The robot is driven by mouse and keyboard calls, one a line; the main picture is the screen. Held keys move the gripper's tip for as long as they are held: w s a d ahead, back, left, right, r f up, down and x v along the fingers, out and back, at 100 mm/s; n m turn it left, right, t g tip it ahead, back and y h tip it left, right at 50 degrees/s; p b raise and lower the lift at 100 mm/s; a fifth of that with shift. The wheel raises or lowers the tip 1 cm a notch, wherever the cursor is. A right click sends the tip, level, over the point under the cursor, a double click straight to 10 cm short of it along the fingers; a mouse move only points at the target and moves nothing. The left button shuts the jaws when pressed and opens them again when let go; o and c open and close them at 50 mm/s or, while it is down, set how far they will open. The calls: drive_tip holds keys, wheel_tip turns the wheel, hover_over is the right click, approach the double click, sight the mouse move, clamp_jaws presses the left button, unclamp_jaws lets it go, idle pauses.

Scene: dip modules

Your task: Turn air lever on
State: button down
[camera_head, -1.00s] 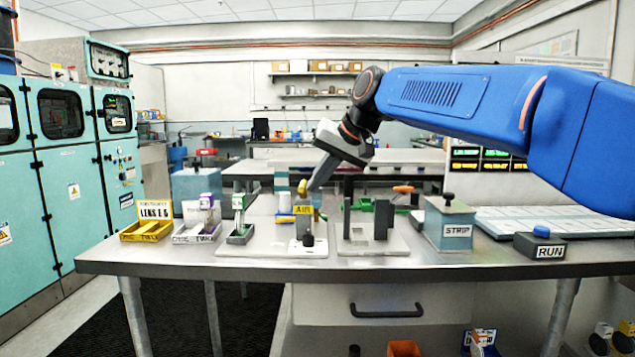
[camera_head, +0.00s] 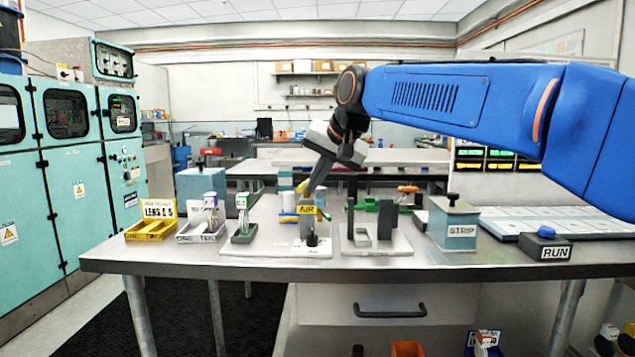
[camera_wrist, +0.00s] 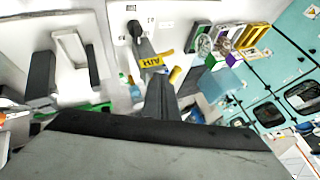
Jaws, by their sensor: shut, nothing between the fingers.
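The air station is a grey post (camera_head: 307,229) on a white base plate, with a yellow AIR label (camera_head: 307,210) near its top. A yellow lever-like piece (camera_head: 302,187) shows at the top left of the post. In the wrist view the AIR label (camera_wrist: 152,62) appears upside down, with a yellow piece (camera_wrist: 176,74) beside it. My gripper (camera_head: 311,190) is shut and empty, pointing down at the top of the post, close to the yellow piece. Its dark fingers (camera_wrist: 158,98) reach toward the label in the wrist view. I cannot tell whether they touch the lever.
Left of the post stand a green holder (camera_head: 243,232), a white tray (camera_head: 201,235) and a yellow tray (camera_head: 150,232). Right are dark upright blocks (camera_head: 386,219) on a plate, a STRIP box (camera_head: 453,227) and a RUN button box (camera_head: 543,246). The front table edge is mostly clear.

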drive_tip(key=shift+s+a, duration=0.1)
drive_tip(key=shift+a, duration=0.9)
drive_tip(key=shift+a+m+t+h, duration=0.3)
drive_tip(key=shift+a+m+h, duration=0.5)
drive_tip(key=shift+m, duration=0.4)
drive_tip(key=w+a+m+h, duration=0.1)
drive_tip(key=m, duration=0.1)
drive_tip(key=a+m+h, duration=0.1)
drive_tip(key=m+h, duration=0.1)
drive_tip(key=w+a+m+h, duration=0.1)
drive_tip(key=m, duration=0.2)
drive_tip(key=shift+w+a+h, duration=0.3)
drive_tip(key=shift+w+h, duration=0.05)
drive_tip(key=shift+h, duration=0.05)
drive_tip(key=shift+w+a, duration=0.15)
